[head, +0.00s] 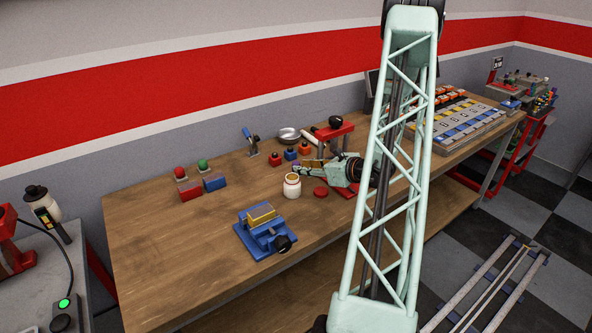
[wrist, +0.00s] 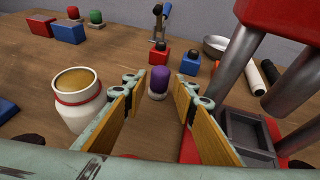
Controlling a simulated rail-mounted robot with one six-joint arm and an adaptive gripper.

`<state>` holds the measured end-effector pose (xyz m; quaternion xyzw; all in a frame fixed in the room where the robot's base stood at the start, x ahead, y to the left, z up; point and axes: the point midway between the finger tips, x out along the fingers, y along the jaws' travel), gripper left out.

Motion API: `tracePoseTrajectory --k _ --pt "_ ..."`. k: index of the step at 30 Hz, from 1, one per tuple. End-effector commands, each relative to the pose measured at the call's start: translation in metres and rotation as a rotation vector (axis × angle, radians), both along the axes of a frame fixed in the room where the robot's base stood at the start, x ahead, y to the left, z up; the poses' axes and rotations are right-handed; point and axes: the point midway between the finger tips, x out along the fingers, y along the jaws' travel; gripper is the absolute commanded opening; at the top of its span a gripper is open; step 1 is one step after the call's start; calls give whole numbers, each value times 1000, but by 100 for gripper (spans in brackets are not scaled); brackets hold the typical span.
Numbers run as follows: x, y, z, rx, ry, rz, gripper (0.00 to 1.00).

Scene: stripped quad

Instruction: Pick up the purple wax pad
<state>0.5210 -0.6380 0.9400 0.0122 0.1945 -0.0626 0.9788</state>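The purple wax pad (wrist: 158,79) has a rounded purple top on a pale base and stands upright on the wooden bench in the wrist view. My gripper (wrist: 156,92) is open, with one wood-coloured finger on each side of the view. The pad appears in the gap at the far ends of the fingers, with space on both sides. I cannot tell whether it is between the tips or just beyond them. In the head view my gripper (head: 322,170) is low over the bench, and the pad is too small to make out clearly.
A white jar (wrist: 79,101) with a red band stands close on the left of my gripper. A red press (wrist: 240,62) with grey posts rises close on the right.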

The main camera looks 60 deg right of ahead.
Motion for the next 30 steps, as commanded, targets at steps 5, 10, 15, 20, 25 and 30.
tracePoseTrajectory --k 5,10,15,20,25,30 --pt "14 -1 -6 0 0 2 26" --pt "30 -3 -13 1 0 2 26" --pt "41 -4 -18 2 1 1 26" --pt "44 -5 -19 1 1 0 26" --pt "44 -5 -19 1 1 0 26" --pt "44 -5 -18 0 1 0 26"
